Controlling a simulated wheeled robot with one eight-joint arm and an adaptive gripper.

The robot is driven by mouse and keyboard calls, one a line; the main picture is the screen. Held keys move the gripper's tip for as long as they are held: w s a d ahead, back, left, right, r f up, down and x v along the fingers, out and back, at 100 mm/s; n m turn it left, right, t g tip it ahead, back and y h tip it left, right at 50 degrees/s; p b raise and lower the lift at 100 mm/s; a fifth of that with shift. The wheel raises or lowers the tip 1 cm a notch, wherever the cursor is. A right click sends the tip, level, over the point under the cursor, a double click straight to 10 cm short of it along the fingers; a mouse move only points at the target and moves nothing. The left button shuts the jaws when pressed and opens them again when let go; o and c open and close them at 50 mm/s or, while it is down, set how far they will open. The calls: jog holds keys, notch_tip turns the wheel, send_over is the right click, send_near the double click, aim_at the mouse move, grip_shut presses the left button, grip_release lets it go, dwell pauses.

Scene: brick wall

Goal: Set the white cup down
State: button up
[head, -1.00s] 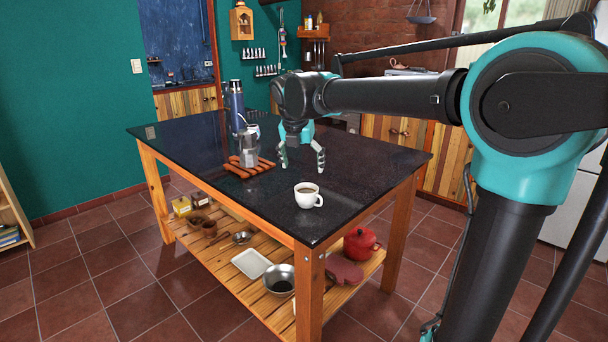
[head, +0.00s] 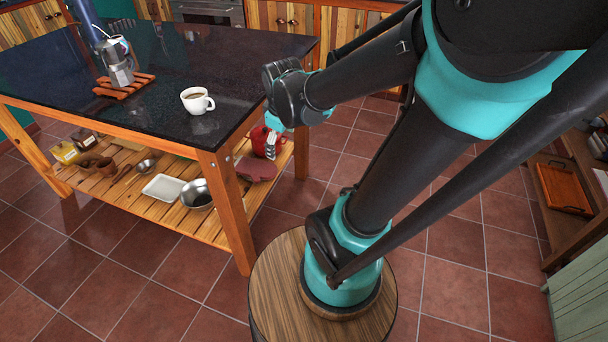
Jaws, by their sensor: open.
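The white cup (head: 197,100) stands upright on the dark tabletop (head: 170,122), near its front right corner, with brown liquid inside and its handle to the right. My gripper (head: 271,150) hangs past the table's right edge, to the right of the cup and apart from it. It is open and holds nothing that I can see. Its fingers are partly hidden by my arm and lie in front of the red pot.
A metal moka pot (head: 117,66) stands on a wooden trivet (head: 138,80) at the table's left. The lower shelf (head: 150,208) holds a red pot (head: 262,141), a white dish (head: 164,187) and a metal bowl (head: 196,194). Tiled floor (head: 455,245) lies open to the right.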

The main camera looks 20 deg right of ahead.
jog(key=s+d+f+m, duration=0.4)
jog(key=s+f+m, duration=0.3)
jog(key=s+m, duration=0.2)
